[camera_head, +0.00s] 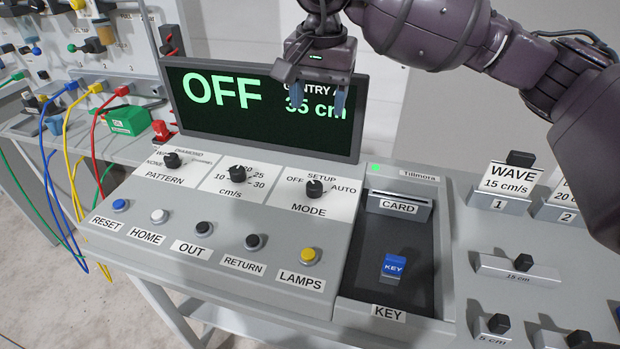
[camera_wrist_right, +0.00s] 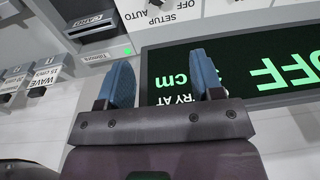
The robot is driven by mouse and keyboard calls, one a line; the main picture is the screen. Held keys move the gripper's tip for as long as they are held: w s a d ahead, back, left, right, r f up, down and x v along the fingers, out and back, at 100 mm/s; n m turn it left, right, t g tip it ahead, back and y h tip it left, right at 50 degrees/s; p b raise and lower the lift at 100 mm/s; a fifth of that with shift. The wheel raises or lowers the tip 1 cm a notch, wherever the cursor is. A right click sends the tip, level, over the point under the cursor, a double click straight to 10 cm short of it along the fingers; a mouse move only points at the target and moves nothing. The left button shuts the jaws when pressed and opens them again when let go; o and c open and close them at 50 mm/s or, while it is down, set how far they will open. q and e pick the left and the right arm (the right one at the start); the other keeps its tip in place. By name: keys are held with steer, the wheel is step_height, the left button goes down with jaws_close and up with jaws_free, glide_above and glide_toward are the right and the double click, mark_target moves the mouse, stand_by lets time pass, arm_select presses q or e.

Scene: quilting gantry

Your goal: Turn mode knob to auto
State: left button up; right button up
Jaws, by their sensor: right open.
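The black mode knob (camera_head: 314,189) stands on the console's sloped panel, on a white label with OFF, SETUP and AUTO. Its pointer direction is too small to tell. The display (camera_head: 262,110) behind it reads OFF and 35 cm. My right gripper (camera_head: 318,98) hangs in front of the display, above and behind the mode knob, apart from it. It is open and empty. In the right wrist view its two blue fingers (camera_wrist_right: 163,82) are spread, with the display behind them and part of the mode label at the top. My left gripper is not in view.
The pattern knob (camera_head: 171,160) and speed knob (camera_head: 236,174) sit left of the mode knob. Several push buttons, such as the yellow lamps button (camera_head: 308,256), line the front. The card slot (camera_head: 399,206) and blue key (camera_head: 394,266) are to the right. Coloured cables hang at left.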

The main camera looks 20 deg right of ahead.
steer(key=b, duration=0.3)
glide_above(314, 184)
step_height(314, 184, down, 7)
steer(key=shift+g, duration=0.4)
step_height(314, 184, down, 10)
steer(key=shift+f+b, duration=0.2)
steer(key=shift+b, duration=0.1)
steer(key=shift+f, duration=0.5)
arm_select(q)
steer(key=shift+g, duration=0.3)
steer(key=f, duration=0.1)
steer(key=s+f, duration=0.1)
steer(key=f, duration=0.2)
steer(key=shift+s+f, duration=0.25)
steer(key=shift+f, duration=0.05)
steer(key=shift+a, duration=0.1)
arm_select(e)
steer(key=c, duration=0.9)
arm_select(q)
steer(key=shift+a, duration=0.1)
